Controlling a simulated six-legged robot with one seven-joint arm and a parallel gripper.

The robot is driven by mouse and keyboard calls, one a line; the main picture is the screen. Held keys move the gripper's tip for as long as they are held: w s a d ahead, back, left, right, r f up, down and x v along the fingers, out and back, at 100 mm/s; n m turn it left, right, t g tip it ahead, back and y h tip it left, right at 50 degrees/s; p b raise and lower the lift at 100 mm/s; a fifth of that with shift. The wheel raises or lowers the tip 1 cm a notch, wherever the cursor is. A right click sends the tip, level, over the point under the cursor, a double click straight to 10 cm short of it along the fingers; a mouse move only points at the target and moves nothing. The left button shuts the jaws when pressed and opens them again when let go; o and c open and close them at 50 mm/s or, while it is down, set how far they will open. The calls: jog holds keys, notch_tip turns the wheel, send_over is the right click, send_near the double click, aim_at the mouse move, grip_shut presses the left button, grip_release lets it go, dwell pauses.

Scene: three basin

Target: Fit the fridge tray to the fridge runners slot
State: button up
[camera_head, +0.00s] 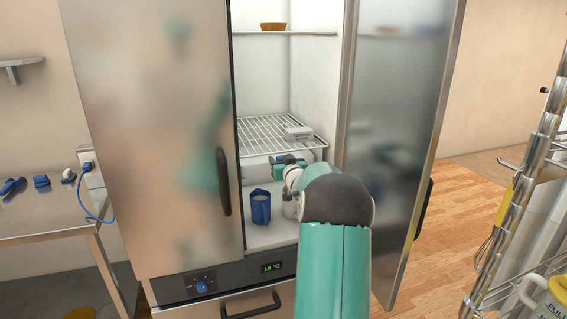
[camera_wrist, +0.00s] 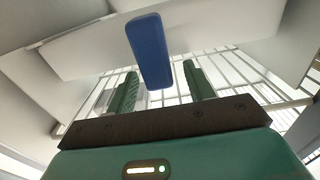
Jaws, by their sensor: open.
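The fridge tray appears to be the pale, flat-sided piece (camera_head: 256,171) just under the wire shelf in the open fridge; its far parts are hidden. In the wrist view pale panels (camera_wrist: 95,48) surround a blue bar-shaped piece (camera_wrist: 150,50), which looks like a handle. My gripper (camera_head: 282,160) is inside the fridge just below the wire shelf. In the wrist view its green fingers (camera_wrist: 160,72) are apart, with the blue bar showing between and beyond their tips. I cannot tell whether they touch it. The runners slot cannot be made out clearly.
The wire shelf (camera_head: 268,132) carries a small pale box (camera_head: 298,132). A blue mug (camera_head: 261,207) and a grey container (camera_head: 290,207) stand below my gripper. The open right door (camera_head: 400,130) and closed left door (camera_head: 150,130) flank the opening.

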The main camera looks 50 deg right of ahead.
jog(key=v, duration=1.3)
jog(key=shift+s+a, duration=0.15)
jog(key=shift+s, duration=0.2)
